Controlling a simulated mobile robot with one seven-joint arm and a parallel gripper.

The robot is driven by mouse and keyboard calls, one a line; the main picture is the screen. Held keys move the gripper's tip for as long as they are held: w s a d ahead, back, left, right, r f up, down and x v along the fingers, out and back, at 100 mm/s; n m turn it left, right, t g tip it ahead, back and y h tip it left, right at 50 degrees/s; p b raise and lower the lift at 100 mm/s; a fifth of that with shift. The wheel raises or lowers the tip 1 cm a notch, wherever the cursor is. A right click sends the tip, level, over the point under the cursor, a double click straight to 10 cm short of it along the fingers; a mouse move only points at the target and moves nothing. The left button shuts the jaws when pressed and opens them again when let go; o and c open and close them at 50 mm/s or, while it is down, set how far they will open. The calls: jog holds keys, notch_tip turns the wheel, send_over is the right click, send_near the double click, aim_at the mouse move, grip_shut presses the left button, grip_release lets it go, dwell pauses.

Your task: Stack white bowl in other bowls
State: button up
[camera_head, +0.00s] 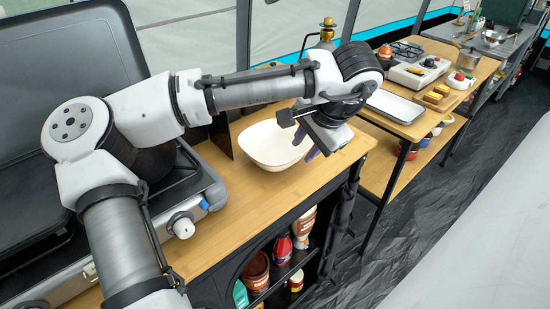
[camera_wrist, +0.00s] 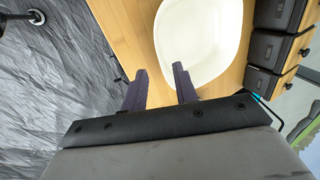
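A wide white bowl (camera_head: 268,145) sits upright and empty on the wooden counter, beside the black stove. It also shows in the wrist view (camera_wrist: 205,35), at top centre. My gripper (camera_head: 313,151) is at the bowl's right side in the head view, pointing down. In the wrist view my gripper (camera_wrist: 158,72) has its two dark fingers apart with nothing held between them. The right finger overlaps the bowl's edge in the picture and the left one is outside it. I cannot tell whether they touch. A metal bowl (camera_head: 494,38) stands far back right; no bowl stack is clearly visible.
The stove (camera_head: 180,215) stands left of the bowl. A silver tray (camera_head: 394,106) lies on the farther table, near a board with yellow pieces (camera_head: 436,95). Bottles and jars (camera_head: 282,248) fill the shelf below the counter. Bare counter lies in front of the bowl.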

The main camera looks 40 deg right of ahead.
aim_at(298, 157)
jog(key=b+x, duration=0.4)
jog(key=x, duration=0.1)
jog(key=shift+w, duration=0.1)
jog(key=shift+c, duration=0.4)
grip_shut()
jog(key=shift+r, duration=0.1)
